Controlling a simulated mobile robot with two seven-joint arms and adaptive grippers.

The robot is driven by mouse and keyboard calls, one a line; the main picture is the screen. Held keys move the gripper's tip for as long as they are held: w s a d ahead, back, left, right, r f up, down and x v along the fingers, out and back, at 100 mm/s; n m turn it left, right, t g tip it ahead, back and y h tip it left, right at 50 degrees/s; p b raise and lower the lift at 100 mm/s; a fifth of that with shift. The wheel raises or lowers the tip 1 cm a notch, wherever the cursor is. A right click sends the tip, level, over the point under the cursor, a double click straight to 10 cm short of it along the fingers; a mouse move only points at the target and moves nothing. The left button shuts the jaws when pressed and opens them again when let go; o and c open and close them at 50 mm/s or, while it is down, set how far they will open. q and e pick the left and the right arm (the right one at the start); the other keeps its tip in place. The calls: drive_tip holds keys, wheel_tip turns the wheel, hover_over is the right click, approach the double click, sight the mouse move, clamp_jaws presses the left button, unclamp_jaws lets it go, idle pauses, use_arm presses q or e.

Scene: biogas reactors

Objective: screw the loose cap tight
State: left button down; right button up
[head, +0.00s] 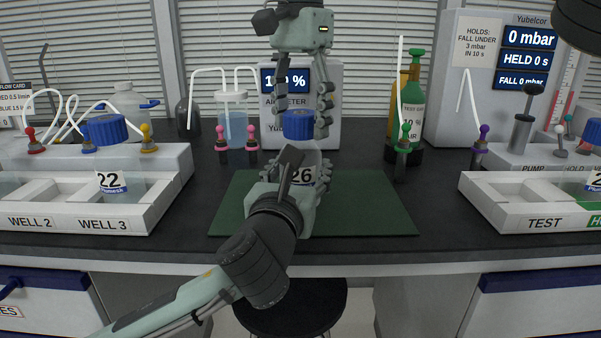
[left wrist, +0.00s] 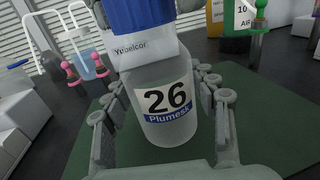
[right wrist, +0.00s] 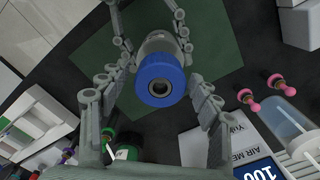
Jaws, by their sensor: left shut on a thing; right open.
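A clear bottle labelled 26 (left wrist: 160,112) stands upright on the green mat (head: 380,212). Its blue cap (head: 297,124) sits on its neck; it also shows in the left wrist view (left wrist: 138,14) and from above in the right wrist view (right wrist: 160,78). How tight it is cannot be told. My left gripper (head: 296,178) is shut around the bottle's body from the front. My right gripper (head: 303,108) points down above the cap, its open fingers on either side and apart from it. In the right wrist view the cap lies between and beyond the open fingers (right wrist: 155,100).
Bottle 22 (head: 110,160) with a blue cap stands in the white well rack (head: 90,215) at left. The test tray (head: 500,200) is at right. Behind are the air meter (head: 330,110), a wash bottle (head: 232,125) and gas cylinders (head: 410,110). The mat around the bottle is clear.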

drive_tip(key=shift+c, duration=0.3)
drive_tip(key=c, duration=1.1)
drive_tip(key=m, duration=0.5)
drive_tip(key=shift+m, duration=0.3)
drive_tip(key=m, duration=1.6)
drive_tip(key=shift+m, duration=0.4)
drive_tip(key=m, duration=0.4)
drive_tip(key=o, duration=1.3)
drive_tip(key=shift+c, duration=0.2)
